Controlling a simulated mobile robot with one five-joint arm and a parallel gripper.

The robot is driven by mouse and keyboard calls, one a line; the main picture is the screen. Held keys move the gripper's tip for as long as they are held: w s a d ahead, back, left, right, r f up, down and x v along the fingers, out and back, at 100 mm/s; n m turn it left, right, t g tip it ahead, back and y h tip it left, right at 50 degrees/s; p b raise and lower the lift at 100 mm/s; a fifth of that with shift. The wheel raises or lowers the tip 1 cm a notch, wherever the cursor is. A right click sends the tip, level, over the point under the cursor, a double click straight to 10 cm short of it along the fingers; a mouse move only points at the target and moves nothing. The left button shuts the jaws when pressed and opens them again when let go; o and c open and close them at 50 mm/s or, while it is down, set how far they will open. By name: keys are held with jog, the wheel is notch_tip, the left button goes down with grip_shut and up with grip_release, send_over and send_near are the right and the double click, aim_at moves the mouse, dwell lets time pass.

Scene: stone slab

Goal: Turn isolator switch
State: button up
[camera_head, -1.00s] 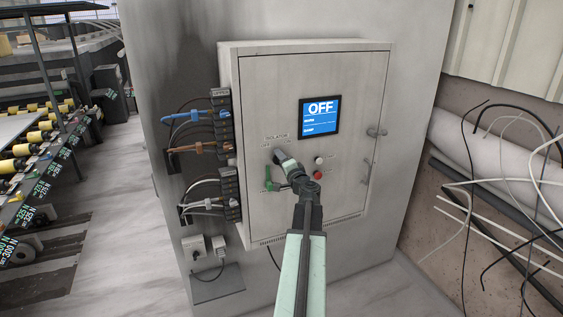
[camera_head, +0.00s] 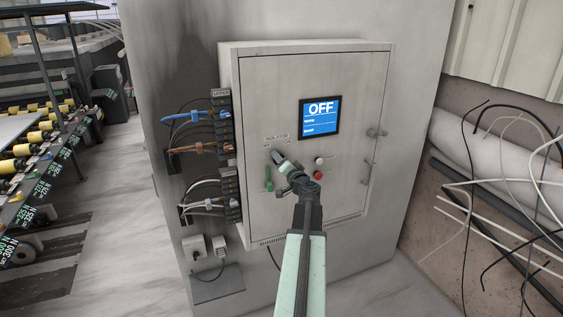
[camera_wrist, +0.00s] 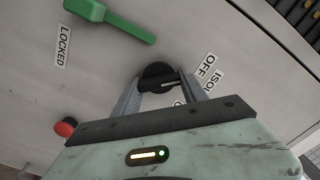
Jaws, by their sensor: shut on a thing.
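The isolator switch (camera_wrist: 157,74) is a round black knob on the grey cabinet door, with a pale line across its face. My gripper (camera_wrist: 160,92) is shut on it, with one finger on either side. In the head view my gripper (camera_head: 277,155) is at the door, left of the white and red buttons, and mostly hides the knob. An OFF label (camera_wrist: 208,66) is beside the knob; another label is partly covered by a finger. The blue screen (camera_head: 320,117) above reads OFF.
A green handle (camera_wrist: 112,20) is close to the switch, near a LOCKED label (camera_wrist: 63,46). A red button (camera_wrist: 65,127) and a white one (camera_head: 320,160) are beside my gripper. Cable terminals (camera_head: 222,115) line the cabinet's left side. Loose cables hang at right.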

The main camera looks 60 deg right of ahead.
jog(key=o, duration=1.4)
jog(key=shift+c, duration=0.2)
jog(key=v, duration=0.7)
jog(key=shift+s+a, duration=0.25)
